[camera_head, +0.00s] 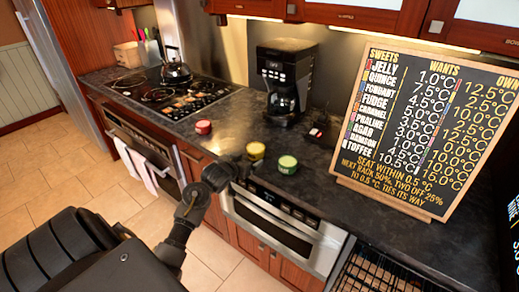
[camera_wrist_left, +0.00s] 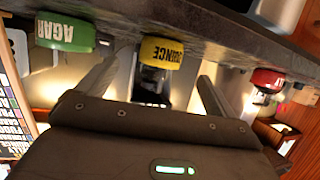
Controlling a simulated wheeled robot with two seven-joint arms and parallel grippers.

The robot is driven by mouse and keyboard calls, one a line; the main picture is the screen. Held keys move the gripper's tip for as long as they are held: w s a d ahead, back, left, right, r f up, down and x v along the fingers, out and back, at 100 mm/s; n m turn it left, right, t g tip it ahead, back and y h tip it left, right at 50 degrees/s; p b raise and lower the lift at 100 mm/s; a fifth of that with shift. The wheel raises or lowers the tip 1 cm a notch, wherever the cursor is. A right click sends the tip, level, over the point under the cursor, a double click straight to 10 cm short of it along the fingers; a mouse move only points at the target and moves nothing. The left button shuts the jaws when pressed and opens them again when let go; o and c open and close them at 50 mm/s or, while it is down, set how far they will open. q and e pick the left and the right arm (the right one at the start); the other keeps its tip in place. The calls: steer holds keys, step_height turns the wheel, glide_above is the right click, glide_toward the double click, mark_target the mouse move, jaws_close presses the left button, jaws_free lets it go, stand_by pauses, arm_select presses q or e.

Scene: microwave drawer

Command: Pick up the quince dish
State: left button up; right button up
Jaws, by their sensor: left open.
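The quince dish (camera_head: 255,151) is a small round yellow pot on the dark counter, between a red dish and a green dish. In the left wrist view, which is upside down, the quince dish (camera_wrist_left: 161,52) shows its name, partly cut to "INCE". My left gripper (camera_head: 234,168) is at the counter's front edge, just in front of and left of the yellow dish. In the left wrist view its fingers (camera_wrist_left: 160,70) are spread and empty, with the yellow dish ahead between them. Contact cannot be told. My right gripper is not in view.
The green agar dish (camera_head: 287,165) stands close on the right, the red dish (camera_head: 203,127) further left. A drawer microwave (camera_head: 285,222) is below the counter; the stove (camera_head: 165,92) is left.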

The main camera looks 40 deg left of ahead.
mark_target(256, 150)
arm_select(q)
steer(key=shift+w+r, duration=0.1)
steer(key=x, duration=0.4)
steer(key=shift+w+d+p, duration=0.25)
steer(key=shift+w+p, duration=0.05)
steer(key=shift+w, duration=0.15)
steer(key=shift+w+a, duration=0.1)
steer(key=shift+a, duration=0.15)
steer(key=x, duration=0.1)
steer(key=p+x, duration=0.1)
steer(key=x, duration=0.2)
steer(key=shift+a+r, duration=0.1)
steer(key=shift+a, duration=0.2)
steer(key=shift+w+a, duration=0.1)
steer(key=shift+w, duration=0.25)
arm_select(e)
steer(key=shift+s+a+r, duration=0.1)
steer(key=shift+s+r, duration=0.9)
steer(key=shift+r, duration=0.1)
arm_select(q)
steer(key=c, duration=1.2)
